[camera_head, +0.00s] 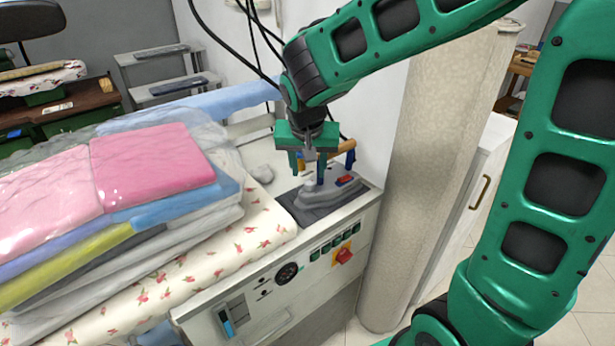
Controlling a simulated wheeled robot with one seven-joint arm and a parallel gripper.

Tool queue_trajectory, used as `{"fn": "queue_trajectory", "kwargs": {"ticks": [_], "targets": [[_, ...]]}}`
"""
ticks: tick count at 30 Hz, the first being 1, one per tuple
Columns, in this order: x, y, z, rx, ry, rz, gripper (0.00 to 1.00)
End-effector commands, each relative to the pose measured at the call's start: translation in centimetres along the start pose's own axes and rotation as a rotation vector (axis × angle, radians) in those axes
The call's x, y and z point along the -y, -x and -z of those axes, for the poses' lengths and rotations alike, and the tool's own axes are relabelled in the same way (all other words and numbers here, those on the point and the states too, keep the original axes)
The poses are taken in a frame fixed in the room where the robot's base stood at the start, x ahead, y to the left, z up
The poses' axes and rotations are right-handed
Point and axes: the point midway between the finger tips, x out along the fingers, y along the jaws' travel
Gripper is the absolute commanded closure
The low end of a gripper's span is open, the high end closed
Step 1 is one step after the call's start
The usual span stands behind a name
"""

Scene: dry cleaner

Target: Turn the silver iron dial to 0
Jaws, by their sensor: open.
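The silver iron (324,197) rests on a dark pad (299,211) on top of the ironing cabinet. It has a tan handle (341,147), blue supports and a red part (345,180) on its body. My gripper (308,168) is green and points down over the iron, left of the handle. Its fingers are open and very close to the iron's top; I cannot tell whether they touch it. The dial and its setting cannot be made out, as the fingers cover part of the iron's top.
Wrapped, folded clothes (155,165) are stacked on a floral ironing cover (262,225) at left. The cabinet front (310,270) carries a gauge, several green switches and a red-and-yellow knob (344,255). A beige column (430,150) stands close on the right. Black cables hang behind.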

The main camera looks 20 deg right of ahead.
Motion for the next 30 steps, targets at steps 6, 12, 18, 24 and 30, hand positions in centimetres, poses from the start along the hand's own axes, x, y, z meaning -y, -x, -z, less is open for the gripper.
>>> {"fn": "queue_trajectory", "kwargs": {"ticks": [6, 12, 18, 24, 30], "targets": [[0.1, 3.5, 0.1, -0.002, 0.001, 0.002, 0.59], [0.0, 4.7, 0.0, 0.001, 0.001, 0.0, 0.59], [0.0, 4.8, 0.0, 0.001, 0.001, 0.0, 0.59], [0.0, 4.8, 0.0, 0.001, 0.001, 0.0, 0.59], [-2.4, 4.9, 0.0, 0.014, -0.009, -0.022, 0.59]]}}
